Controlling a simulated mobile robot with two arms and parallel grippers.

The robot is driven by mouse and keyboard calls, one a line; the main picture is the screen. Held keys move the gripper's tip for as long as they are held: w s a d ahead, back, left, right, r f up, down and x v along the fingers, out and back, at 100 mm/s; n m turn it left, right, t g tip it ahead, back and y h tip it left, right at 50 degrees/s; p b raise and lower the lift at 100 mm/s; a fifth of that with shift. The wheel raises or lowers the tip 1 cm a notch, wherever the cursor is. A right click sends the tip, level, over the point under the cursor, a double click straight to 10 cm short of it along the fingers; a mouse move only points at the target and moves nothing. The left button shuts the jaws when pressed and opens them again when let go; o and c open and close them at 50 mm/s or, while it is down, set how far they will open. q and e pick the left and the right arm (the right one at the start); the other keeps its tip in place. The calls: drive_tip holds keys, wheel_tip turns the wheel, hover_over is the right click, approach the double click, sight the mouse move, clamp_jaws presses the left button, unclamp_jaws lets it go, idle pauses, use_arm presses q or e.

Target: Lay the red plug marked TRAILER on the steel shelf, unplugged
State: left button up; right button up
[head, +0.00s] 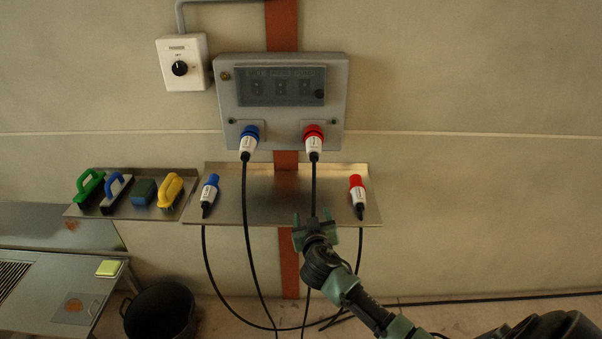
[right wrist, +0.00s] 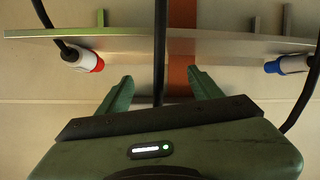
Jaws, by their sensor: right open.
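One red plug (head: 314,143) with a white body sits in the red socket on the right of the grey wall box. A second red plug (head: 357,194) lies at the right end of the steel shelf (head: 270,213); a red plug also shows in the right wrist view (right wrist: 84,58). The markings are too small to read, so I cannot tell which is TRAILER. My right gripper (head: 314,221) is open at the shelf's front edge, below the socketed red plug. That plug's black cable runs down at the gripper; in the right wrist view (right wrist: 160,90) it passes between the open fingers.
A blue plug (head: 249,142) sits in the box's left socket, and another blue plug (head: 209,191) lies at the shelf's left end. Cables hang below. A rotary switch (head: 180,68) is on the wall. Brushes lie on a left tray (head: 78,212). The shelf's middle has free room.

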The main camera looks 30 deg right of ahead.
sight(314, 158)
drive_tip(key=r+m+h, duration=0.1)
drive_tip(key=r, duration=0.4)
drive_tip(key=w+d+r+m+t, duration=0.1)
drive_tip(key=r, duration=0.4)
drive_tip(key=w+r+t+h, duration=0.1)
drive_tip(key=r, duration=0.4)
drive_tip(key=shift+d+m+h, duration=0.3)
drive_tip(key=shift+d+m, duration=0.05)
drive_tip(key=shift+m, duration=0.05)
drive_tip(key=b+x, duration=0.2)
drive_tip(key=x, duration=0.6)
drive_tip(key=shift+w+a+f+b, duration=0.1)
drive_tip(key=shift+f+b, duration=0.1)
drive_tip(key=shift+b, duration=0.15)
drive_tip(key=shift+b+x, duration=0.4)
drive_tip(key=shift+x, duration=0.5)
drive_tip(key=shift+r, duration=0.2)
clamp_jaws()
